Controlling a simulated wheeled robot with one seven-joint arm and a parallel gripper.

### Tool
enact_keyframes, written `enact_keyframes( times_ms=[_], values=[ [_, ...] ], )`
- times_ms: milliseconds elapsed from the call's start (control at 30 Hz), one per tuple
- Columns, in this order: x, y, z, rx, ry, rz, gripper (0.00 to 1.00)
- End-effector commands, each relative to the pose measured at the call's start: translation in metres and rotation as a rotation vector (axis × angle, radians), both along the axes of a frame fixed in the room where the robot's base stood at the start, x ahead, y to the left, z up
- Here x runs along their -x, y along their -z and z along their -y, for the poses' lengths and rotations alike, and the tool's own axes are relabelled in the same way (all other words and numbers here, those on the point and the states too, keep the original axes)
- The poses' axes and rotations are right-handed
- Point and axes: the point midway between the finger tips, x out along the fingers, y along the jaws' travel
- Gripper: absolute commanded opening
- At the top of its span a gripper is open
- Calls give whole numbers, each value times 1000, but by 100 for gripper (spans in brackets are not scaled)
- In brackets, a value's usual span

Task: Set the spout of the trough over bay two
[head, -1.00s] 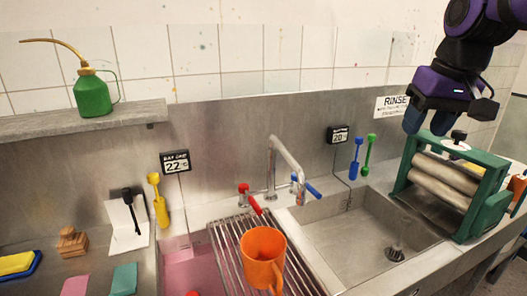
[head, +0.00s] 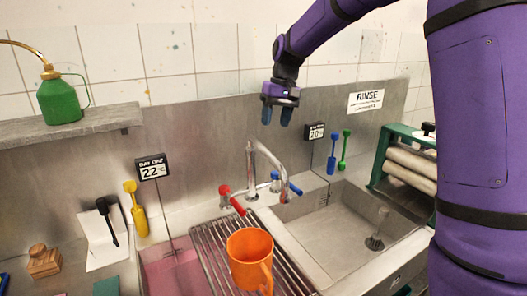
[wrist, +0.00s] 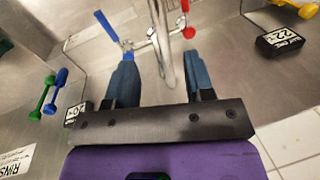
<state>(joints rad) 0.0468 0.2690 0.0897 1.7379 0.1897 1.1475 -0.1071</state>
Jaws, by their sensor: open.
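The trough's spout (head: 268,158) is a chrome arched pipe rising behind the divider. Its tip hangs near the left edge of the right-hand bay, bay two (head: 335,225); I cannot tell exactly what lies under it. My gripper (head: 277,116) is open and points down, above and slightly right of the spout's bend in the head view. In the wrist view the spout (wrist: 163,45) shows between the two fingers (wrist: 162,80), not gripped. The red tap handle (head: 232,201) and blue tap handle (head: 289,185) flank the spout.
An orange mug (head: 249,256) stands on the wire rack (head: 208,247) between the bays. Bay one (head: 172,270) holds pink liquid. Blue (head: 332,155) and green (head: 344,152) brushes hang behind bay two. A green-framed roller press (head: 396,155) stands at right.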

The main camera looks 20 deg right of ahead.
Motion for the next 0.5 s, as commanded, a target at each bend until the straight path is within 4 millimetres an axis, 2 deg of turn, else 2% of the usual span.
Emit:
enact_keyframes(
  times_ms=[300, 500],
  values=[
    [2, 54, -11, 0, 0, -5, 48],
    [2, 82, -16, 0, 0, -3, 48]
  ],
)
